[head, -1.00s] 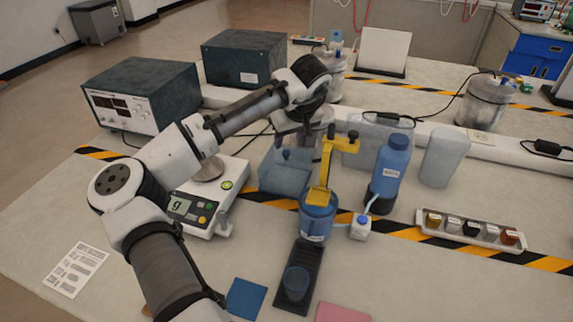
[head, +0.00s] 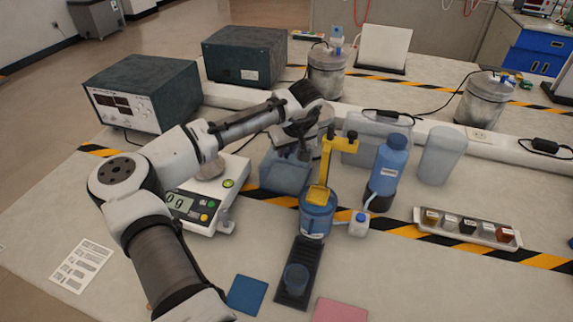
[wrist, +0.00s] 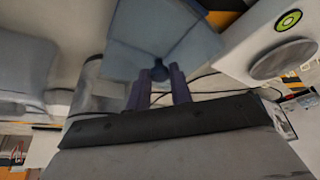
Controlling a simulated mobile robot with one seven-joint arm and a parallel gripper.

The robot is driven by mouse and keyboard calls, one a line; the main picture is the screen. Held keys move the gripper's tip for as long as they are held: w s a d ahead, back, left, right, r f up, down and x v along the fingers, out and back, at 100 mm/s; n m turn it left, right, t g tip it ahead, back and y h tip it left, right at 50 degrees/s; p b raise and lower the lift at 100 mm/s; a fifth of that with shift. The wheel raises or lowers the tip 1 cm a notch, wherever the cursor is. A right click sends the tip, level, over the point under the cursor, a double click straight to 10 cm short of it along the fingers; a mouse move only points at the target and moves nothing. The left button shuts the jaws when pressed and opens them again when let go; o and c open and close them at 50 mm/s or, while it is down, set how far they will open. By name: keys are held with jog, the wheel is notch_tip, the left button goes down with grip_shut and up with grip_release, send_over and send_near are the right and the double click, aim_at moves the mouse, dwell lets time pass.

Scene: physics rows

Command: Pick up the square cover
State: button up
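The square cover (wrist: 165,30) is a translucent blue-grey lid with a small dark blue knob (wrist: 160,70). It sits on a blue square box (head: 283,177) behind the yellow-armed blue vessel. My gripper (wrist: 160,73) is open, with its two dark fingers apart and the knob between or just beyond their tips in the wrist view. I cannot tell whether the fingers touch it. In the head view my gripper (head: 302,152) is low at the box's top right, and it hides part of the cover.
A digital scale (head: 200,203) stands left of the box. Close right are the blue vessel (head: 316,215) with its yellow arm (head: 326,160) and a blue bottle (head: 390,165). A grey canister (head: 326,72) stands behind.

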grip_shut()
